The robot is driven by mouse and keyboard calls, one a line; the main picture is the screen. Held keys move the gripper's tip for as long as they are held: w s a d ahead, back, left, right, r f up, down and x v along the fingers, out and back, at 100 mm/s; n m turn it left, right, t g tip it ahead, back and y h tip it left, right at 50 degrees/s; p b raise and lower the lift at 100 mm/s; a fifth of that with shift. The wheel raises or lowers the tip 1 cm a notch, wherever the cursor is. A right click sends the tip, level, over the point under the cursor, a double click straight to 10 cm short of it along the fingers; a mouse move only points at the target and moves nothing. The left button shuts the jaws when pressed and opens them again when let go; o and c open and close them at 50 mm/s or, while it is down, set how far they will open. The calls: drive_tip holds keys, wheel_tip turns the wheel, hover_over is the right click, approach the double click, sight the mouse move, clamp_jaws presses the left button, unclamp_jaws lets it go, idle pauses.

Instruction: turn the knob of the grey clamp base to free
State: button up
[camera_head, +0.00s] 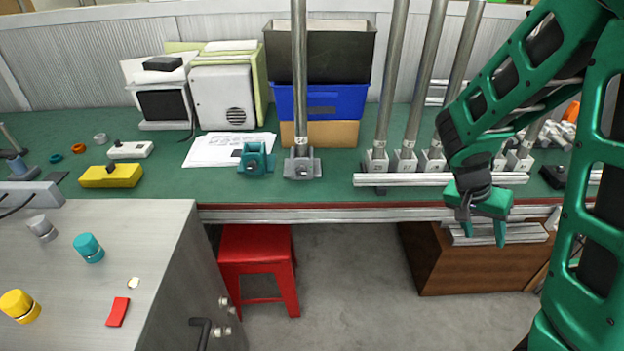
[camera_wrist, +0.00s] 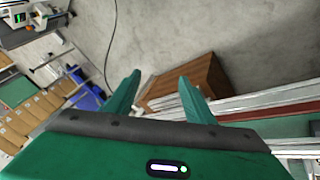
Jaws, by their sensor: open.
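A grey clamp base (camera_head: 302,165) stands on the green bench in the head view, holding an upright metal pole (camera_head: 299,70). A darker round part, apparently its knob, shows low on its front; its setting is too small to read. More grey clamp bases (camera_head: 404,160) with poles stand in a row to the right, so I cannot tell for certain which one is meant. My gripper (camera_head: 484,233) is open and empty, pointing down in front of the bench edge, well right of the single base. Its two fingers also show apart in the wrist view (camera_wrist: 158,95), with no clamp base between them.
A teal clamp base (camera_head: 256,160) stands just left of the single grey one. Metal rails (camera_head: 440,180) lie along the bench before the row of bases. A brown cabinet (camera_head: 465,265) is below my gripper; a red stool (camera_head: 258,250) stands left of it. Bare floor lies between.

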drive_tip(key=w+a+f+n+t+h, duration=0.1)
drive_tip(key=w+a+f+t+h, duration=0.15)
drive_tip(key=w, duration=0.25)
drive_tip(key=w+a+f+t+h, duration=0.1)
drive_tip(key=w+a+f+t, duration=0.15)
drive_tip(key=w, duration=0.25)
drive_tip(key=n+t+y, duration=0.9)
drive_tip(key=n+t, duration=0.1)
drive_tip(key=t, duration=0.3)
approach(302, 173)
drive_tip(key=w, duration=0.7)
drive_tip(key=shift+w+f, duration=0.15)
drive_tip(key=shift+w, duration=0.25)
drive_tip(key=c, duration=1.1)
